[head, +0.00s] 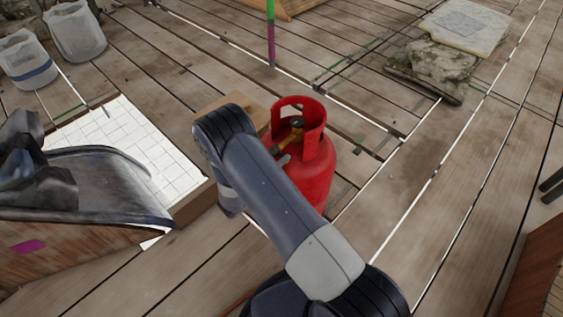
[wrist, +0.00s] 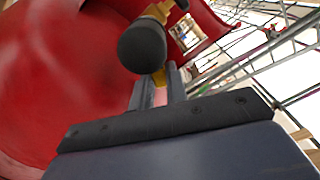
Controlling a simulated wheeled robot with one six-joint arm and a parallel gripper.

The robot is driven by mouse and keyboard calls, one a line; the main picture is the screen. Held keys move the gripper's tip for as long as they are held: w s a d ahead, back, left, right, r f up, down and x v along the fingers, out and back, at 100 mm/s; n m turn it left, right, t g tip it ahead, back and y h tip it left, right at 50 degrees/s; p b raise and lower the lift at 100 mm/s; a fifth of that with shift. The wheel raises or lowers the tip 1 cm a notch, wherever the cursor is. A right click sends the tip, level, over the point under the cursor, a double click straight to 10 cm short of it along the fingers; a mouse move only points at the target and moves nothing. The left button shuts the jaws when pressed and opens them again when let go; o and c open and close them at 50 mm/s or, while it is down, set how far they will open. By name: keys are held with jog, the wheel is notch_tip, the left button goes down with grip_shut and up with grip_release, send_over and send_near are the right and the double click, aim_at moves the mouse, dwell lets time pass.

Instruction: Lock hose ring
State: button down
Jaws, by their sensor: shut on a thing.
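A red gas cylinder (head: 322,172) stands upright on the planks in the head view. A brass-coloured valve with a dark end (head: 297,127) shows inside its collar. The cylinder's red wall (wrist: 60,70) fills the left of the wrist view. A rounded black knob (wrist: 142,46) on the valve hangs before the fingertips there. My gripper (wrist: 158,88) is shut on a small brass-coloured hose ring (wrist: 160,76) just behind the knob. The knob hides much of the ring and the grip. In the head view the fingers are mostly hidden by my arm.
A wooden block (head: 228,103) lies behind my arm. A white tiled panel (head: 130,150) and a dark curved sheet (head: 95,185) are at left. Two grey buckets (head: 75,32) stand at far left. Stone slabs (head: 435,68) lie at upper right. Planks right of the cylinder are clear.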

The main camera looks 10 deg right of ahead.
jog(key=shift+w+a+f+m+b, duration=0.15)
jog(key=shift+f+m+b, duration=0.4)
jog(key=shift+m+b, duration=0.4)
jog(key=shift+w+a+f+m+b, duration=0.15)
jog(key=shift+m+b, duration=0.25)
jog(key=shift+m, duration=0.2)
jog(key=shift+w+d+m+b, duration=0.1)
jog(key=shift+m+b, duration=0.25)
jog(key=shift+m, duration=0.2)
jog(key=c, duration=1.4)
grip_release()
jog(key=p+v, duration=0.2)
jog(key=v, duration=0.9)
